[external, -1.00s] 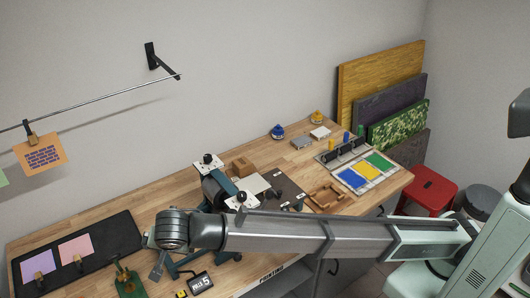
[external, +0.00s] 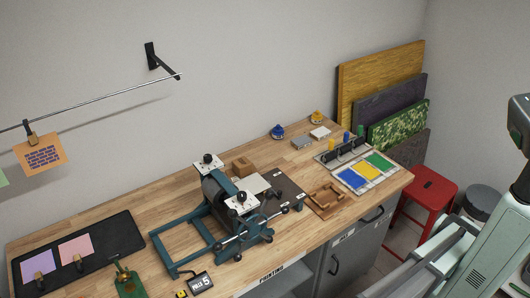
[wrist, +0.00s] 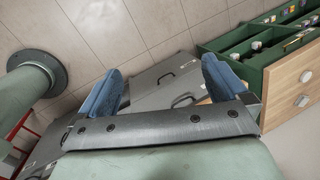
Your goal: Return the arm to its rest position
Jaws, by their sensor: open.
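My gripper (wrist: 163,88) shows in the wrist view, its two blue fingers wide apart with nothing between them. It points towards the tiled floor and grey cabinet fronts. In the external view my arm is folded back at the right edge, clear of the workbench (external: 130,215), and the gripper itself is out of that picture.
A teal roller press (external: 215,220) stands on the workbench, with yellow, green and blue pads (external: 352,178) to its right. A red stool (external: 432,187) stands beside the bench.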

